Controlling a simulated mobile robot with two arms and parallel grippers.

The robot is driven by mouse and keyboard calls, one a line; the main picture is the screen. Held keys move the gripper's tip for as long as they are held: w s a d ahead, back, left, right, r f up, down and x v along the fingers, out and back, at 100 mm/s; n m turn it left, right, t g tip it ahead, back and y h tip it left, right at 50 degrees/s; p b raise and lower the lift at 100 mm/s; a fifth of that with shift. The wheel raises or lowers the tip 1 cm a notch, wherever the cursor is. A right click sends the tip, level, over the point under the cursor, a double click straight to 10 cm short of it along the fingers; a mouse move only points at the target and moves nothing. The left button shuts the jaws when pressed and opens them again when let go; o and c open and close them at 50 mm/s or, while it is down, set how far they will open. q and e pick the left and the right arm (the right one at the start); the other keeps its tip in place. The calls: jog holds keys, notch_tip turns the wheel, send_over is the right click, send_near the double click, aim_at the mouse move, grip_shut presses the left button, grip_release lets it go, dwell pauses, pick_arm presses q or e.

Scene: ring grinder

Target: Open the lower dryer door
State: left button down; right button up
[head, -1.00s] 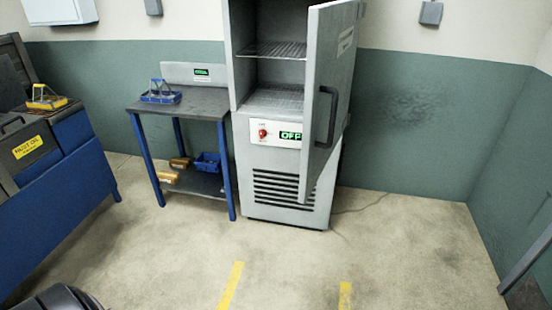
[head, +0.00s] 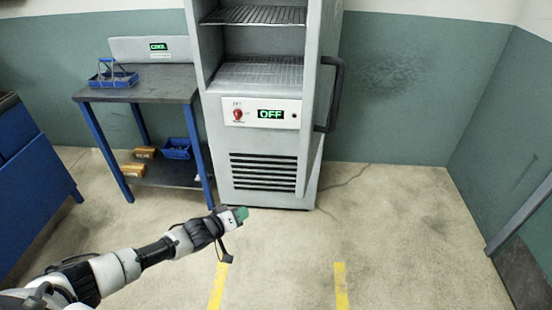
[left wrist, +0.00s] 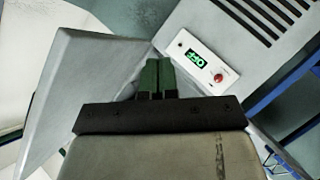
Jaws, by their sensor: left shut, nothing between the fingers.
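The grey dryer (head: 262,190) stands upright against the back wall, its shelved chamber exposed. Its door (head: 313,90) stands open at the right side, seen almost edge-on, with a black handle (head: 335,95) on its outer face. The panel below the chamber carries a sign reading OFF (head: 270,114) and a vent grille; no second door can be made out. My left gripper (head: 241,213) is shut and empty, low in front of the dryer, apparently apart from it. Its green fingertips (left wrist: 157,77) are together in the left wrist view, before a grey panel. My right gripper is out of view.
A blue-legged table (head: 150,88) with a blue carrier (head: 113,76) stands left of the dryer. Its lower shelf holds a blue bin (head: 177,148) and brown boxes. A blue machine (head: 30,185) is at the left. The floor right of the dryer is clear.

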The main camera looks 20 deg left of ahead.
pick_arm(q)
notch_tip(320, 180, up, 20)
jog(key=s+d+n+h+b, duration=0.2)
jog(key=n+h, duration=0.3)
jog(key=h, duration=0.1)
jog(key=s+d+p+x, duration=0.1)
jog(key=p+x, duration=0.1)
jog(key=x, duration=1)
jog(key=shift+d+r+p, duration=0.3)
jog(key=shift+d+p, duration=0.1)
jog(key=shift+d, duration=0.15)
